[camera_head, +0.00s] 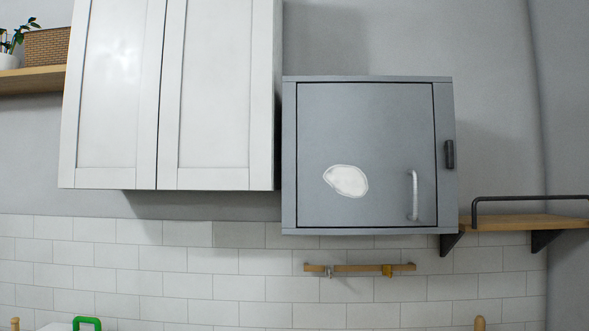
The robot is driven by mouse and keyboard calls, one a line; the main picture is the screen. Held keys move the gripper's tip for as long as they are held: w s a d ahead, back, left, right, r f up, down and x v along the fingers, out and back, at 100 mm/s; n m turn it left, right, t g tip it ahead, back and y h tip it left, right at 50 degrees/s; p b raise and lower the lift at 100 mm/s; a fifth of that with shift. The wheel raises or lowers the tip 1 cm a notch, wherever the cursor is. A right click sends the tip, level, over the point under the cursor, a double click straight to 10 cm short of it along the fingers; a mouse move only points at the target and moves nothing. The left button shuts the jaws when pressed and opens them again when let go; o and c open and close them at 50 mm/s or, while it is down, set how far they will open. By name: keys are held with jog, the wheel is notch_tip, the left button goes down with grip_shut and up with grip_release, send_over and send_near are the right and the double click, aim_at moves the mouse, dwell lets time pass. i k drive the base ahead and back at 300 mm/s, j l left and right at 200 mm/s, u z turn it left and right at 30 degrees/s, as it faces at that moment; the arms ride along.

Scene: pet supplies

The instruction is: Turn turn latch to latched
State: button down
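A grey box-shaped cabinet (365,120) hangs on the wall right of centre, with its door flush in the frame. A small dark latch (449,154) sits on the right side of the frame, beside the door's right edge. It stands upright, with its long side vertical. A silver vertical bar handle (413,195) is on the door's lower right. A white patch (346,181) is on the door's lower middle. My gripper is not in view.
A white two-door cabinet (170,90) hangs close on the left. A wooden shelf (530,222) with a dark rail is at the lower right. A wooden hook strip (355,267) is on the tiles below. A green object (87,323) shows at the bottom left.

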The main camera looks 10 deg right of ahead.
aim_at(448, 148)
jog(key=z, duration=1.1)
jog(key=i+z, duration=0.1)
jog(key=z, duration=0.3)
jog(key=i+j+z, duration=0.1)
jog(key=z, duration=0.3)
jog(key=i+j+z, duration=0.1)
jog(key=z, duration=0.3)
jog(key=k+l+z, duration=0.1)
jog(key=z, duration=0.3)
jog(key=i+j+u, duration=0.2)
jog(key=k+j, duration=0.05)
jog(key=k, duration=0.05)
